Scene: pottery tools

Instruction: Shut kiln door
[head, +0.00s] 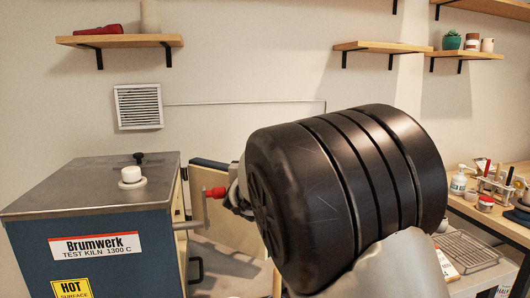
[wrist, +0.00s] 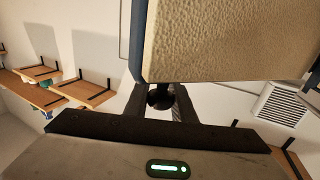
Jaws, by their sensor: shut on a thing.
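The blue kiln (head: 110,225) with a grey metal top stands at the left in the head view. Its door (head: 239,218) stands open at the kiln's right side, with a cream lining; my arm hides much of it. In the wrist view the door's cream lining and blue edge (wrist: 225,40) fill the top. My gripper (wrist: 160,108) is at the door's edge, shut on a dark round part (wrist: 158,98) of the door. In the head view my gripper (head: 236,199) is partly hidden by my wrist. A red-tipped lever (head: 214,192) shows beside it.
A white knob (head: 131,177) sits on the kiln's top. A workbench (head: 500,222) with bottles and tools stands at the right, a wire rack (head: 468,252) near it. Wall shelves (head: 120,41) hang above. My arm blocks the middle.

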